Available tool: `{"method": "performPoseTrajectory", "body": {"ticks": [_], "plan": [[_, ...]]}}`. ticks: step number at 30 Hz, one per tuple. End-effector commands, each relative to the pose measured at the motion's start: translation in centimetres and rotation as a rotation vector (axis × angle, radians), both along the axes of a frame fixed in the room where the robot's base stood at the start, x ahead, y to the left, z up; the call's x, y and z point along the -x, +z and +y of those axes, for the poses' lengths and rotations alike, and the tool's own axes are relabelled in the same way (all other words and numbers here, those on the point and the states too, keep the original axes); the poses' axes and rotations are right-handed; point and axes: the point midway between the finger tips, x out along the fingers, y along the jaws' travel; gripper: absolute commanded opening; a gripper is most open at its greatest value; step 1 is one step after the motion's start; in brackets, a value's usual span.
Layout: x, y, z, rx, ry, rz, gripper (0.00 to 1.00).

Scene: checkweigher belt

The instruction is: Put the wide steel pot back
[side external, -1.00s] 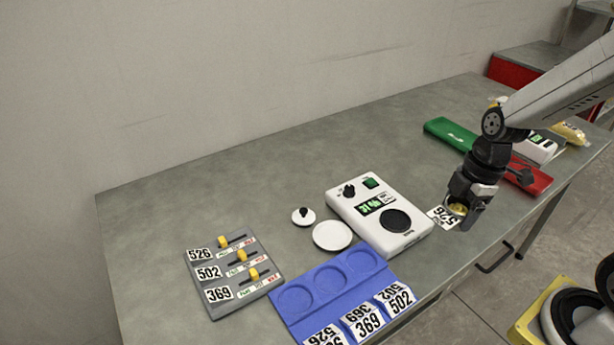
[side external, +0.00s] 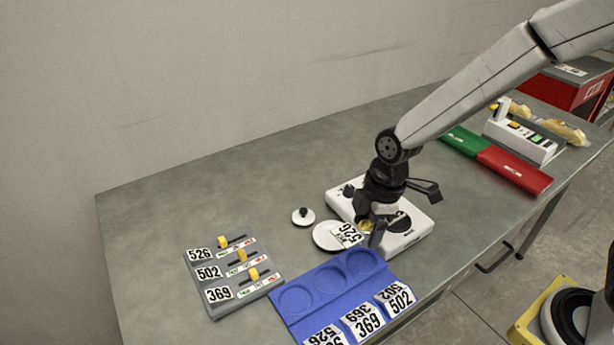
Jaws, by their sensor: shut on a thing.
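My gripper (side external: 374,224) is shut on a small pot (side external: 366,226) with a white 526 tag (side external: 347,235). Much of the pot is hidden by the fingers; a yellowish part shows, and I cannot tell its full shape or whether it is the wide one. My gripper is in front of the white scale-like device (side external: 418,231) and covers part of it. The tag overlaps the white round plate (side external: 323,236) in the side view. The blue tray (side external: 312,273) has three round recesses that look empty and tags 526, 369 and 502 along its front.
A grey panel (side external: 240,292) with yellow sliders labelled 526, 502 and 369 stands at left. A small white disc with a black knob (side external: 303,215) lies behind the plate. A green block (side external: 461,140) and red block (side external: 514,169) lie at right. The table's back left is clear.

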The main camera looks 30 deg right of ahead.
Motion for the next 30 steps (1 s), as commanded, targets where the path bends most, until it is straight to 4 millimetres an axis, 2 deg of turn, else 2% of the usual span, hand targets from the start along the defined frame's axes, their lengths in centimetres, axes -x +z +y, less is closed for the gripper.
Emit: {"method": "performPoseTrajectory", "body": {"ticks": [3,7,20,30], "plan": [[-0.3,-0.5,2.1,-0.002,0.004,-0.001,0.01],[-0.5,-0.8,3.3,-0.004,0.001,-0.002,0.01],[-1.3,-1.2,3.9,-0.004,-0.001,-0.001,0.01],[-4.9,-3.0,5.1,-0.003,-0.001,-0.001,0.01]]}}
